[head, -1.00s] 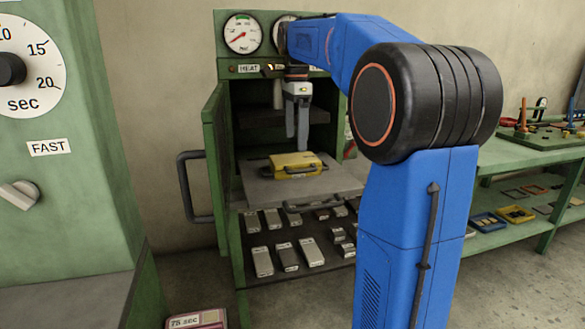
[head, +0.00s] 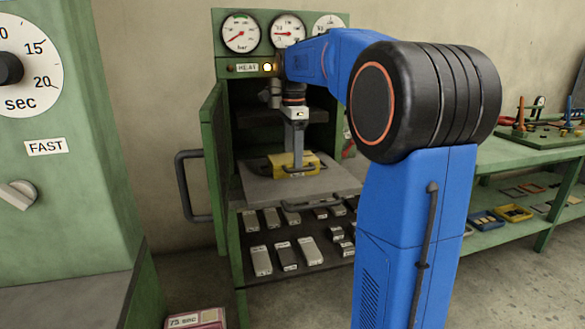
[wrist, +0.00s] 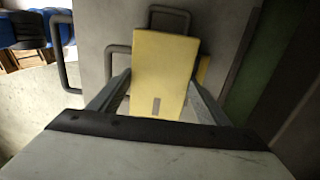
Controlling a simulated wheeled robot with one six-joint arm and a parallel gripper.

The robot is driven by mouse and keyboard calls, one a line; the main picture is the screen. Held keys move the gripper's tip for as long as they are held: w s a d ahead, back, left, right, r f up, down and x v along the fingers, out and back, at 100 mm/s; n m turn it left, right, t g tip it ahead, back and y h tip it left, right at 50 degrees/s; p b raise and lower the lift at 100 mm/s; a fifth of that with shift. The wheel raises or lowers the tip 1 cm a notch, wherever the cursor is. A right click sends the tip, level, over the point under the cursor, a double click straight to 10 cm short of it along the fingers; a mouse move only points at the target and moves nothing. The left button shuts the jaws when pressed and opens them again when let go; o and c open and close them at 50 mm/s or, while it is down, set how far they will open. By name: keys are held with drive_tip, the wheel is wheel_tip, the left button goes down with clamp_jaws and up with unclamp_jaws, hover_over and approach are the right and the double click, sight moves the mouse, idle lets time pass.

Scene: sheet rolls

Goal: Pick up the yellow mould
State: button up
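The yellow mould (head: 311,163) lies on the grey plate (head: 255,187) in the open green press. It has dark handles and also shows in the wrist view (wrist: 162,60). My gripper (head: 297,168) points down at the mould, with a finger in front of its near side. In the wrist view my gripper (wrist: 160,85) has one finger along each side of the yellow block. The fingertips are very close to its sides; I cannot tell whether they press on it. The far finger is hidden in the head view.
The press door (head: 213,150) stands open on the left, with a big handle. Several grey moulds (head: 285,255) lie on the shelf below. Gauges (head: 240,33) sit above the press. A green bench (head: 520,160) stands at the right.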

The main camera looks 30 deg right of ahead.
drive_tip(key=shift+r, duration=0.1)
drive_tip(key=c, duration=1.4)
drive_tip(key=shift+o, duration=0.2)
